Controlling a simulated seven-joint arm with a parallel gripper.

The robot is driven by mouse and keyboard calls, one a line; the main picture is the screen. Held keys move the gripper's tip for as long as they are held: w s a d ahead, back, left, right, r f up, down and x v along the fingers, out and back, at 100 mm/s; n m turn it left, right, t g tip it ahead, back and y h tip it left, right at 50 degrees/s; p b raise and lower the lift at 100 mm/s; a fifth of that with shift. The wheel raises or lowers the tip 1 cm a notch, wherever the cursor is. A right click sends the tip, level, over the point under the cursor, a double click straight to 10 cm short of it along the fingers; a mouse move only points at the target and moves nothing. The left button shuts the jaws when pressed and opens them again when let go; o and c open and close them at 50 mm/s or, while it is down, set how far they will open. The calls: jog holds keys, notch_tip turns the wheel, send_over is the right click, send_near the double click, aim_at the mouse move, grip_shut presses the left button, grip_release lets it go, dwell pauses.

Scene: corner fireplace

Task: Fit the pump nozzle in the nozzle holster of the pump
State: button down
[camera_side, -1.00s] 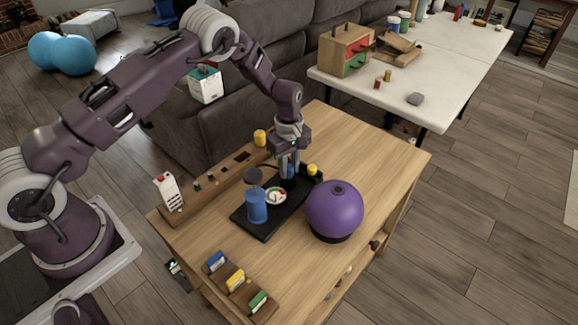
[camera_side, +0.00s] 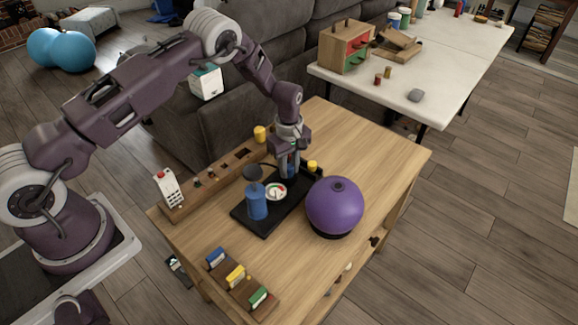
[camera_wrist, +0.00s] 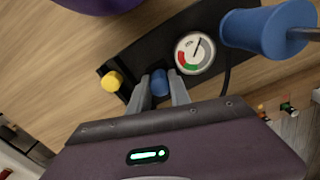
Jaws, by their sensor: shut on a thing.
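The pump has a black base (camera_side: 265,222), a blue cylinder (camera_side: 257,205) with a dark knob on top, and a round gauge (camera_side: 276,192). In the wrist view the blue cylinder (camera_wrist: 262,33) and gauge (camera_wrist: 194,53) lie right of my gripper (camera_wrist: 164,90). My gripper (camera_side: 290,174) is shut on the blue pump nozzle (camera_wrist: 160,83), low over the far end of the base. The fingers hide much of the nozzle. I cannot tell whether its tip is inside the nozzle holster, which I cannot make out clearly.
A purple ball (camera_side: 335,206) stands close to the right of the base. A yellow knob (camera_side: 312,165) sits beside my fingers; it also shows in the wrist view (camera_wrist: 112,81). A wooden rack (camera_side: 215,185) lies behind the pump. Coloured blocks (camera_side: 236,277) stand at the front.

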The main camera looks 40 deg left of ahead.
jog(key=shift+f, duration=0.15)
jog(key=c, duration=1.1)
grip_release()
jog(key=s+d+r+m+t, duration=0.1)
jog(key=s+r+m, duration=0.3)
jog(key=r, duration=1.2)
jog(key=s+d+r+m+t, duration=0.15)
jog(key=s+r, duration=0.45)
jog(key=r, duration=1)
jog(key=s+r+m+t, duration=0.2)
jog(key=s+r+m, duration=0.4)
jog(key=s, duration=0.5)
jog(key=s+m, duration=0.1)
jog(key=s, duration=0.3)
jog(key=s+m, duration=0.1)
jog(key=s, duration=0.4)
jog(key=s+m+t, duration=0.1)
jog(key=s, duration=0.3)
jog(key=shift+s+a+m, duration=0.25)
jog(key=shift+s+m, duration=0.1)
